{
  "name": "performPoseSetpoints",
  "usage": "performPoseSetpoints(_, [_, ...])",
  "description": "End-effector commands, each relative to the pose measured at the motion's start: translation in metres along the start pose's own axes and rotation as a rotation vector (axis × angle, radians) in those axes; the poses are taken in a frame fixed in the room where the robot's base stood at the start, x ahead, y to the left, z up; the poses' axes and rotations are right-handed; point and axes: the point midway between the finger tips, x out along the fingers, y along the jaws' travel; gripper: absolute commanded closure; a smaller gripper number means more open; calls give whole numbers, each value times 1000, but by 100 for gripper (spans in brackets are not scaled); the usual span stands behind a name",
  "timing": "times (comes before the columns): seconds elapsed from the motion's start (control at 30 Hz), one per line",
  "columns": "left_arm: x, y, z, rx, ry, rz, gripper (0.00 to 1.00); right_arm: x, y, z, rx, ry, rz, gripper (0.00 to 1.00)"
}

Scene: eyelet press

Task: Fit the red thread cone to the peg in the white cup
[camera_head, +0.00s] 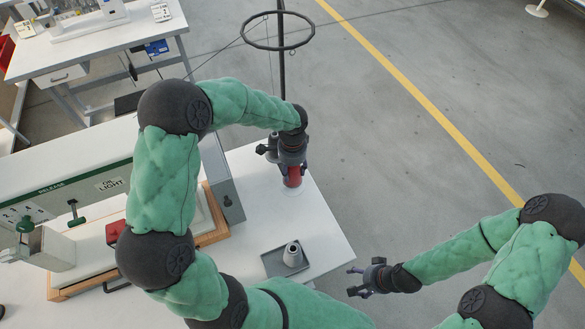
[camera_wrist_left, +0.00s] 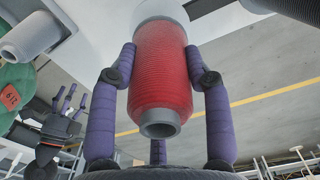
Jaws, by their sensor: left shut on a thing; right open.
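The red thread cone (camera_head: 293,179) is in my left gripper (camera_head: 291,168), over the far right part of the white table. In the left wrist view, the purple fingers of that gripper (camera_wrist_left: 160,85) close around the red cone (camera_wrist_left: 160,70), whose grey tube end faces the camera. A white rounded surface, apparently the white cup (camera_wrist_left: 160,9), shows at the cone's far end. I cannot tell whether they touch, and the peg is hidden. My right gripper (camera_head: 364,280) is open and empty, off the table's right edge.
A grey cone (camera_head: 292,256) stands in a dark tray (camera_head: 275,264) near the table's right edge. A press machine (camera_head: 75,185) fills the left side. A dark pole with a ring (camera_head: 278,45) rises behind my left gripper. Bare white table (camera_head: 315,225) lies near the cone.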

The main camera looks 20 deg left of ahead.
Motion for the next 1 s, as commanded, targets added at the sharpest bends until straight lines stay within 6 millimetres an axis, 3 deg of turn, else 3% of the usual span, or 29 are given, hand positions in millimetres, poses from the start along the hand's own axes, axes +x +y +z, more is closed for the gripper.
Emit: performPoseSetpoints(1.0, [18,0,0,0,0,0,89,12,4,0,0,0,0,30])
